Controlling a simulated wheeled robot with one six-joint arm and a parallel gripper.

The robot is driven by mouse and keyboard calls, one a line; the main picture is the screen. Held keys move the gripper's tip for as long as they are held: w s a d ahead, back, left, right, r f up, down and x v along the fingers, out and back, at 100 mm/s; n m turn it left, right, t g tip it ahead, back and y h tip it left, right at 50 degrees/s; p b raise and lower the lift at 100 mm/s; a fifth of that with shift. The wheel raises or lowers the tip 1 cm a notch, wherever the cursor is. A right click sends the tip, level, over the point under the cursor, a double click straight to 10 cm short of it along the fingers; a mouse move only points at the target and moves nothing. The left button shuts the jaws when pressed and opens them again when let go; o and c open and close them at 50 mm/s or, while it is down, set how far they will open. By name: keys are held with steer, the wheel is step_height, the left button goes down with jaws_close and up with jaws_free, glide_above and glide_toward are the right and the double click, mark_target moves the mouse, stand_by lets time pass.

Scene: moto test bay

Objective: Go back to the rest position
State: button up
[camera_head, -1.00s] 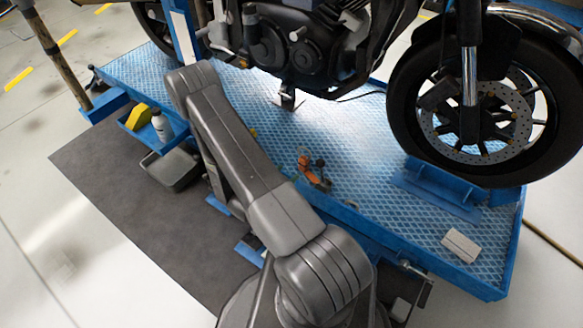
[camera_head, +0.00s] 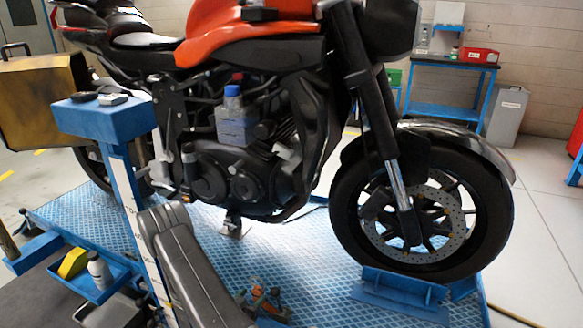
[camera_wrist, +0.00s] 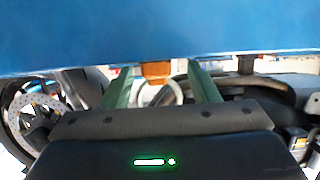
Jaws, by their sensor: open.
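My gripper (camera_wrist: 160,82) shows in the wrist view with its two green fingers apart. No held object is visible between them. A small orange-brown shape and a pale curved part show behind the gap; I cannot tell what they are. A wide blue surface fills the top of the wrist view and covers the upper part of the scene. In the head view my grey arm stands at the bottom middle, in front of the lift. My gripper is hidden or out of frame there.
An orange and black motorcycle (camera_head: 262,187) stands on a blue lift platform (camera_head: 320,262). A blue post with a top shelf (camera_head: 105,118) stands in front of it. A blue side tray (camera_head: 104,290) holds a bottle. A blue workbench (camera_head: 450,66) and grey bin (camera_head: 507,118) stand behind.

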mark_target(260, 289)
steer(key=x, duration=0.3)
steer(key=b+x, duration=0.1)
steer(key=x, duration=0.2)
steer(key=shift+d+f, duration=0.1)
steer(key=shift+d, duration=0.15)
steer(key=shift+s+b, duration=0.1)
steer(key=shift+b, duration=0.3)
steer(key=shift+s+r+p, duration=0.1)
steer(key=shift+r+p, duration=0.1)
steer(key=shift+p, duration=0.25)
steer(key=a+p+v, duration=0.1)
steer(key=p+v, duration=0.1)
steer(key=v, duration=1.1)
steer(key=x, duration=0.4)
steer(key=b+x, duration=0.1)
steer(key=x, duration=0.4)
steer(key=b+x, duration=0.1)
steer(key=x, duration=0.3)
steer(key=shift+d+f, duration=0.2)
steer(key=shift+d, duration=0.3)
steer(key=shift+b, duration=0.5)
